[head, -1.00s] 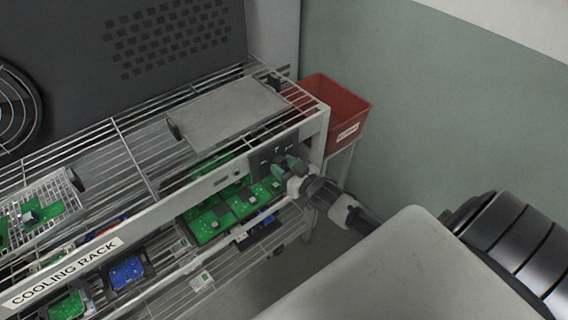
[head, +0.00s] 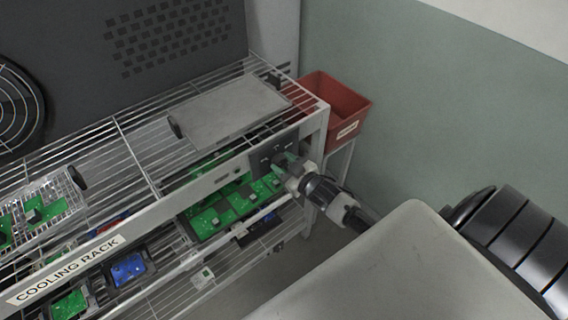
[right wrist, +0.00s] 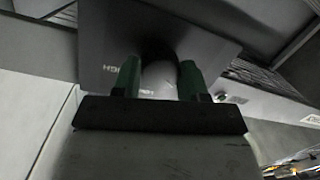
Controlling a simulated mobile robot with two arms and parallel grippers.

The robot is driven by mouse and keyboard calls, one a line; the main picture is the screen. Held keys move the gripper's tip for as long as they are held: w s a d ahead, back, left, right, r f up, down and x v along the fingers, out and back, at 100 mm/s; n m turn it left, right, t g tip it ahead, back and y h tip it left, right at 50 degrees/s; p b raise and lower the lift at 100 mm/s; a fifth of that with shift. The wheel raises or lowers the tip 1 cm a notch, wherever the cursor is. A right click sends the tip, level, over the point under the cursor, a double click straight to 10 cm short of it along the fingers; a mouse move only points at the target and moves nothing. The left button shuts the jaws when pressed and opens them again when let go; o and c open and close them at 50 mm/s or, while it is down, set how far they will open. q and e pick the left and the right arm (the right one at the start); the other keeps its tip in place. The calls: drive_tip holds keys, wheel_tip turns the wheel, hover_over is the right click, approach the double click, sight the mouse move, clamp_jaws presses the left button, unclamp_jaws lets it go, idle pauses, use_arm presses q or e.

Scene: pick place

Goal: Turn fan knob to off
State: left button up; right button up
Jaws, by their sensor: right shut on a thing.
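The dark control panel (head: 262,156) sits at the right end of the cooling rack's front rail. My right gripper (head: 281,161) is at this panel, its green fingers against the knob area. In the right wrist view the two green fingers (right wrist: 160,78) stand on either side of the dark fan knob (right wrist: 160,48) and are shut on it. The knob is mostly hidden by the fingers and in shadow, so its pointer setting cannot be read. Parts of printed labels, one ending like "HIGH", show on the panel beside the fingers. My left gripper is not in view.
The wire cooling rack (head: 120,125) carries a grey flat plate (head: 232,112) on top and green circuit boards (head: 215,215) below. A red bin (head: 345,105) stands behind the rack's right end. A round fan grille (head: 18,105) is at the far left. Floor right of the rack is clear.

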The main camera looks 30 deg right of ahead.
drive_tip(key=o, duration=0.9)
drive_tip(key=s, duration=0.3)
drive_tip(key=s+d, duration=0.1)
drive_tip(key=s, duration=0.3)
drive_tip(key=s+r+b, duration=0.1)
drive_tip(key=s, duration=0.2)
drive_tip(key=shift+s+d, duration=0.2)
drive_tip(key=shift+s, duration=0.15)
